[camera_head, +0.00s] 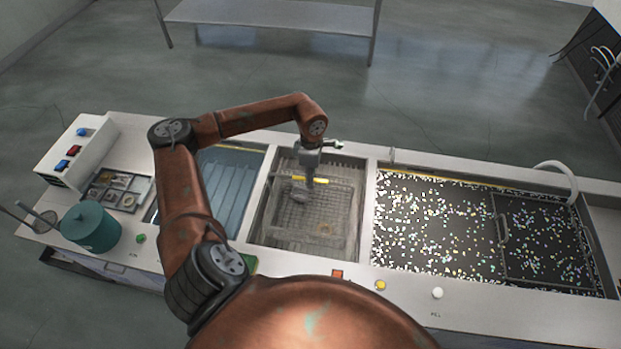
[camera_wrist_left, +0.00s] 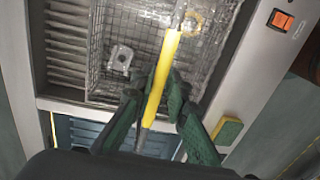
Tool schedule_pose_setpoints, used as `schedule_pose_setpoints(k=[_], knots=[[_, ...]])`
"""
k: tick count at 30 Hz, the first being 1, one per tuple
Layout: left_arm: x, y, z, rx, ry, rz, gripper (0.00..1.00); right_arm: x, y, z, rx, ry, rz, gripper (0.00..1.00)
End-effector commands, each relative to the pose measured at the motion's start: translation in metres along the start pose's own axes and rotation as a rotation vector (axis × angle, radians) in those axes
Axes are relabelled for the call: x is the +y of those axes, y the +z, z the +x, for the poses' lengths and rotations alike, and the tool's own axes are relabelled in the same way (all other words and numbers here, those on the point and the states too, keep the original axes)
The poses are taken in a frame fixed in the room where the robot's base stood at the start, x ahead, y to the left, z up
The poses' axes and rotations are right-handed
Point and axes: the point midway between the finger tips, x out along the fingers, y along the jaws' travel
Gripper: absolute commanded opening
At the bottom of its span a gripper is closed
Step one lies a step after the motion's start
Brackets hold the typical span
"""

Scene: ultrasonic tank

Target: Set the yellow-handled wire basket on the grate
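The wire basket (camera_head: 340,208) is inside the middle compartment of the counter, with its yellow handle (camera_head: 318,180) on top. My left gripper (camera_head: 310,178) is over the basket at the handle. In the left wrist view, its green fingers (camera_wrist_left: 155,98) lie close on both sides of the yellow handle (camera_wrist_left: 169,50) and look shut on it. The basket mesh (camera_wrist_left: 100,40) holds a small grey part (camera_wrist_left: 121,58) and a yellowish ring (camera_wrist_left: 190,22). The slatted grate (camera_wrist_left: 66,62) shows beside the basket. Whether the basket touches it, I cannot tell. My right gripper is out of view.
A blue-floored compartment (camera_head: 228,185) lies left of the middle one. A dark, speckled compartment with a handled lid (camera_head: 545,235) is on the right. A teal pot (camera_head: 90,228), small parts tray (camera_head: 115,190) and control box (camera_head: 75,150) stand at left.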

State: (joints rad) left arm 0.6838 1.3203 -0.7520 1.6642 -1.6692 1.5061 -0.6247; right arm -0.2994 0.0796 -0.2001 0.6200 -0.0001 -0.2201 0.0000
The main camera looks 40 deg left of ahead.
Motion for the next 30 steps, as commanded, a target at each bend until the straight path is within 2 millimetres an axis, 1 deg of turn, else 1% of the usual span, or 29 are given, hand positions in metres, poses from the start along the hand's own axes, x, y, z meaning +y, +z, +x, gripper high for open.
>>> schedule_pose_setpoints(k=[1,4,12,16,20,27,30], knots=[[0.0,0.0,0.0,0.0,0.0,0.0,0.19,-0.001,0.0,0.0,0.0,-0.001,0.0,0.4],[0.0,0.0,0.0,0.0,0.0,0.0,0.26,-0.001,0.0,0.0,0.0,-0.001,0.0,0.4],[0.0,0.0,-0.001,-0.001,0.001,0.0,0.26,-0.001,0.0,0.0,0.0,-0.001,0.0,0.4],[0.001,0.0,-0.009,-0.001,0.003,0.0,0.26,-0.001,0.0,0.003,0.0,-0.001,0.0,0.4],[0.001,0.0,-0.029,-0.001,0.005,-0.001,0.26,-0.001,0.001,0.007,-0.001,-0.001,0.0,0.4],[0.001,0.0,-0.08,-0.002,0.005,0.0,0.26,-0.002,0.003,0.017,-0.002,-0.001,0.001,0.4],[0.001,0.0,-0.097,-0.002,0.004,0.0,0.26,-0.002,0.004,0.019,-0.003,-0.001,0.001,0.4]])
